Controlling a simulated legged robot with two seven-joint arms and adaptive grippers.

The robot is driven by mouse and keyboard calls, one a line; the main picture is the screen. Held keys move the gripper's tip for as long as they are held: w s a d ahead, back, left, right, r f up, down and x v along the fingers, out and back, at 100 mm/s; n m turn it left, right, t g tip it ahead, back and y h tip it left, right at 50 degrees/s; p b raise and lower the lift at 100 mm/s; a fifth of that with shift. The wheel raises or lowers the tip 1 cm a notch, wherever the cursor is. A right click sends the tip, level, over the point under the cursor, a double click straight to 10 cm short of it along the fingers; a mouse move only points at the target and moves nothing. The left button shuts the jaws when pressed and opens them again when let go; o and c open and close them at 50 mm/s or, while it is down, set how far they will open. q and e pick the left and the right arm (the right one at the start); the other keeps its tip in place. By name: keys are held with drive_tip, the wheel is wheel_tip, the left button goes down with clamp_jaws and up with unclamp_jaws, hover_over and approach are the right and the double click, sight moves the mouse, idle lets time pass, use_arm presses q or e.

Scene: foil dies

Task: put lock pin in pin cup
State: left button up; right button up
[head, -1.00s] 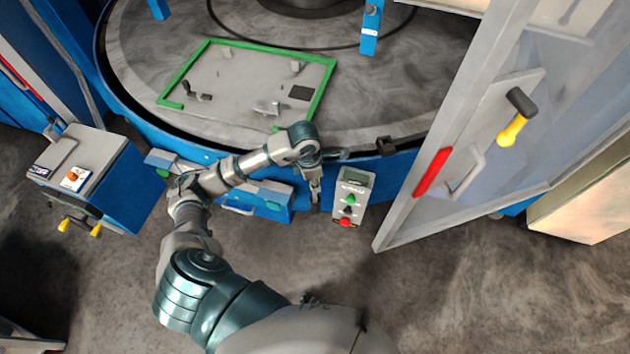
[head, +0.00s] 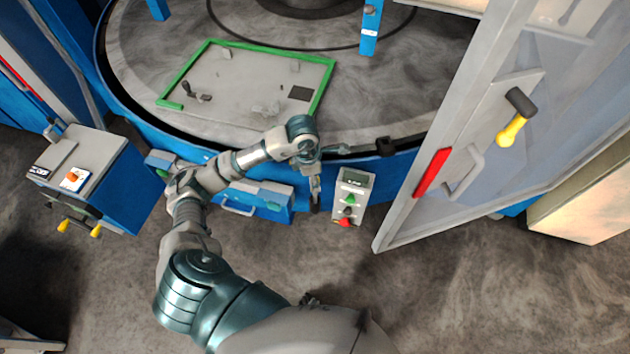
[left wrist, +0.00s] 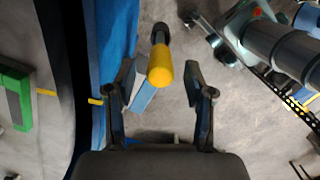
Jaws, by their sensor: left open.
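My left gripper (head: 315,198) hangs in front of the blue rim of the round table, just left of the small control box. In the left wrist view my left gripper (left wrist: 160,75) is open, its two dark fingers spread apart. A yellow-ended cylinder with a dark far end, probably the lock pin (left wrist: 160,66), shows between the fingers, with clear gaps on both sides. I cannot tell its depth relative to the fingertips. I cannot make out this pin in the head view, and I cannot identify the pin cup in either view. My right gripper is not in view.
The control box (head: 350,195) stands close right of my gripper. A grey-framed door (head: 440,150) stands open at right. A blue cabinet (head: 120,190) is at left. The round table (head: 400,90) carries a green-edged plate (head: 230,75). Open floor lies in front.

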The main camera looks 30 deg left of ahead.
use_arm(q)
wheel_tip(320, 180, up, 9)
drive_tip(key=shift+s+a+r, duration=0.15)
drive_tip(key=shift+s+a, duration=0.25)
drive_tip(key=shift+a, duration=0.05)
idle(0.3)
